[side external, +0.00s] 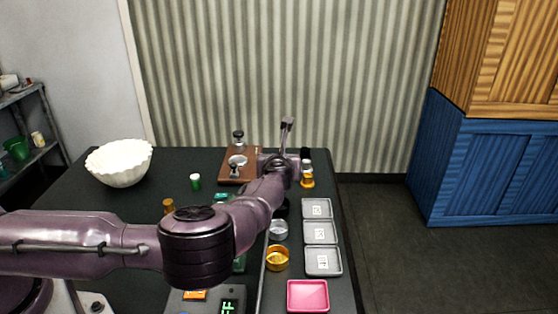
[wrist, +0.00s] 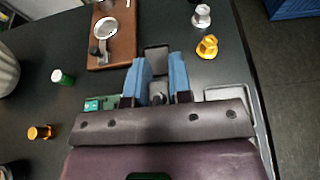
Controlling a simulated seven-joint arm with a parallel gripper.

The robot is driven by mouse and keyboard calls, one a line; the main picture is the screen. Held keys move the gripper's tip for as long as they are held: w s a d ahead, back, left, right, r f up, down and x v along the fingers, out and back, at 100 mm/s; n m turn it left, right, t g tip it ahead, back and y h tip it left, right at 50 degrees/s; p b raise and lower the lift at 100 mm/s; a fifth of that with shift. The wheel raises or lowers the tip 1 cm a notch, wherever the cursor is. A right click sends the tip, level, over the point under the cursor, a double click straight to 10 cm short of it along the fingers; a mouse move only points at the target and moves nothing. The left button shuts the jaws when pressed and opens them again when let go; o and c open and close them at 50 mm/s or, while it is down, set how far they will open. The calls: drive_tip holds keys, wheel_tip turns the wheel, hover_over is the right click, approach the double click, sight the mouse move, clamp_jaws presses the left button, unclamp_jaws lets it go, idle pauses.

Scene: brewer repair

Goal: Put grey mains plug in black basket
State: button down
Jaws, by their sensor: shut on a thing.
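My gripper (wrist: 160,75) shows two blue fingers in the wrist view, closed on a small grey thing (wrist: 158,98) that looks like the grey mains plug. Only part of it shows between the fingers. In the side view a dark thing (side external: 282,210) is partly hidden by my arm, and could be a black basket above the silver one.
A silver basket (side external: 278,230) and gold basket (side external: 277,258) stand left of several grey labelled trays (side external: 320,233). A pink tray (side external: 307,296) is at the front. A brown board with metal parts (wrist: 112,35), gold bottle (wrist: 207,47) and white bowl (side external: 119,163) stand around.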

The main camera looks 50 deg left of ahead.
drive_tip(key=shift+f, duration=4)
drive_tip(key=c, duration=1)
unclamp_jaws()
drive_tip(key=shift+o, duration=0.2)
wheel_tip(320, 180, up, 7)
